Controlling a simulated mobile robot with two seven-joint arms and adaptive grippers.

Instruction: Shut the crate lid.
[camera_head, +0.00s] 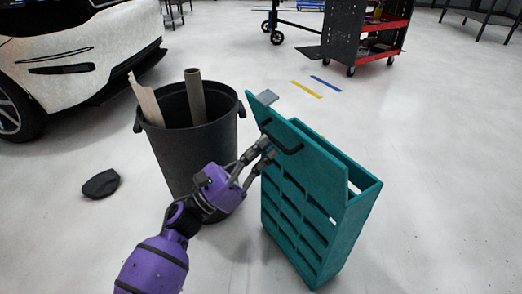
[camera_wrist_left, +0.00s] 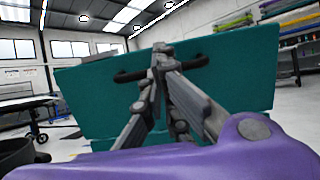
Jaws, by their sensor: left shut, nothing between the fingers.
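The teal crate (camera_head: 300,222) stands on the floor right of centre, with slotted sides and part of its open top showing. Its lid (camera_head: 318,168) is a flat teal panel with a dark handle, tilted up along the crate's left side. The lid also fills the middle of the left wrist view (camera_wrist_left: 92,98), with the handle (camera_wrist_left: 196,62) across it. My left gripper (camera_head: 270,149) is shut and empty, its fingertips at the lid's handle side, close to the handle. I cannot tell whether they touch it. My right gripper is not in view.
A black bin (camera_head: 182,150) with rolls in it stands just left of the crate, behind my left arm. A dark cap-like item (camera_head: 101,184) lies on the floor. A white car (camera_head: 75,60) and a tool cart (camera_head: 362,38) stand farther back. The floor at right is clear.

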